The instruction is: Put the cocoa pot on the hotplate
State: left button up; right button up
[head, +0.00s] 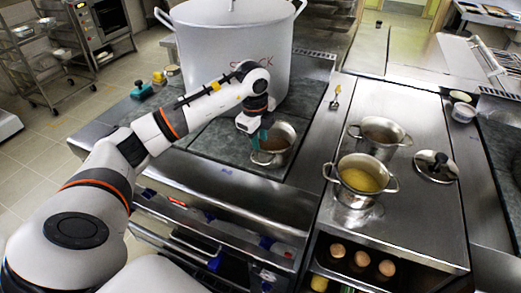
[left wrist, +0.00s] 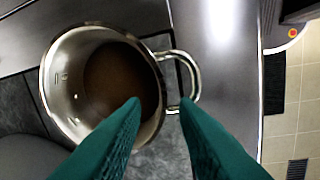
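A small steel pot with brown liquid (head: 284,133), seemingly the cocoa pot, stands upright at the front right of the dark hotplate surface (head: 218,141). It also shows in the left wrist view (left wrist: 58,95), with a loop handle on its right side. My right gripper is out of view.
A huge stockpot (head: 225,50) stands behind my left arm. On the steel counter to the right are a pot of yellow soup (head: 362,178), another pot with brownish contents (head: 380,132) and a lid (head: 436,167). A teal-handled item (head: 141,90) lies at the left.

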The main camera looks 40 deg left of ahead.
pick_arm(q)
notch_tip(320, 180, up, 6)
jog(key=shift+s+r+b, duration=0.15)
jog(key=shift+s+b, duration=0.25)
jog(key=shift+s, duration=0.05)
jog(key=shift+d, duration=0.1)
